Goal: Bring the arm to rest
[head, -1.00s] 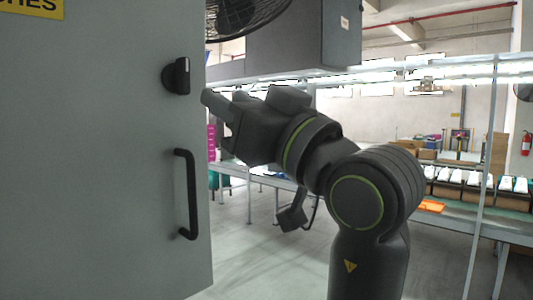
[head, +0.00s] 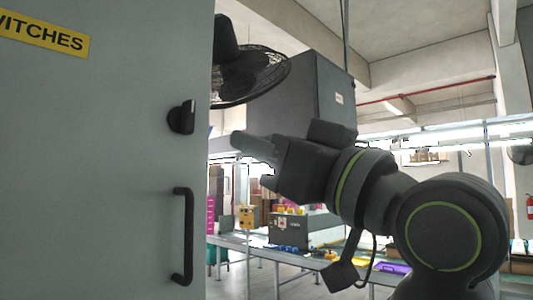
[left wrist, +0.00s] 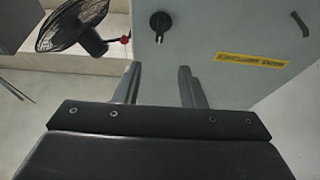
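My left gripper (head: 252,163) is in front of the grey cabinet's right edge in the head view, to the right of and a little below the black rotary knob (head: 182,117). Its two fingers are apart with nothing between them. In the left wrist view the open fingers of the left gripper (left wrist: 160,72) point toward the cabinet face, and the knob (left wrist: 160,24) shows beyond them, clear of both tips. My right gripper is not in view.
The grey cabinet (head: 95,150) fills the left side, with a black handle (head: 182,236) and a yellow label (head: 42,33). A black fan (head: 250,78) hangs behind its edge. A worktable (head: 300,258) with boxes and coloured items stands farther back.

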